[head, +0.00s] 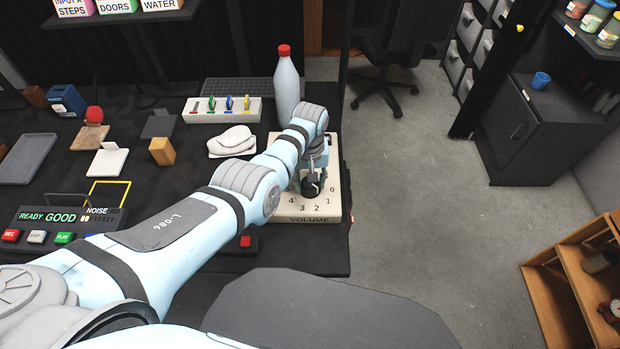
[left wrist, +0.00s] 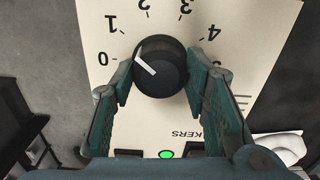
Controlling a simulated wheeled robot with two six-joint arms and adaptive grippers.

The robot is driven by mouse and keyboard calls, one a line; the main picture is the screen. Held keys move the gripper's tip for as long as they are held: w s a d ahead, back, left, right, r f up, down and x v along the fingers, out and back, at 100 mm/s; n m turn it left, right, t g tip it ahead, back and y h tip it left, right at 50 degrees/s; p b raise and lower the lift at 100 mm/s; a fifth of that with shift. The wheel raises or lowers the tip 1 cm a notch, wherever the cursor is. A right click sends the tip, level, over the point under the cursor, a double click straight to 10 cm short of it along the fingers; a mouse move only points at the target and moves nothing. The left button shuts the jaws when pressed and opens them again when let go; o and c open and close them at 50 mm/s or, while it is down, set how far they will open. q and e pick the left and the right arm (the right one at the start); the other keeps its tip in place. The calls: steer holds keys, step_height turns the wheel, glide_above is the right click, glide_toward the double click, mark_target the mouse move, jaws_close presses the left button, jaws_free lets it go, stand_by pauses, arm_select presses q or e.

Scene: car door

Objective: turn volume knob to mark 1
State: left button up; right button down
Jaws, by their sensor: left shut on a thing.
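The volume knob (left wrist: 160,67) is black with a white pointer line. In the left wrist view the pointer is directed up and left, towards the mark 1 (left wrist: 112,24) side of the dial, above the 0; the exact alignment is hard to tell. The knob stands on the cream volume panel (head: 331,213), and also shows in the head view (head: 312,187). My left gripper (left wrist: 160,80) has a finger on each side of the knob and is shut on it. In the head view my left gripper (head: 314,172) partly covers the dial. My right gripper is not in view.
A white bottle with a red cap (head: 286,88) stands behind the panel. A cream switch box (head: 222,109) and a white rounded item (head: 234,142) lie to the left. A console with a READY GOOD display (head: 60,217) is at the front left. The floor (head: 420,180) right of the table is open.

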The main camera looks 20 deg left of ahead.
arm_select(q)
steer(key=shift+n, duration=0.4)
steer(key=o, duration=1.1)
steer(key=shift+o, duration=0.2)
step_height(320, 180, up, 12)
steer(key=shift+a, duration=0.1)
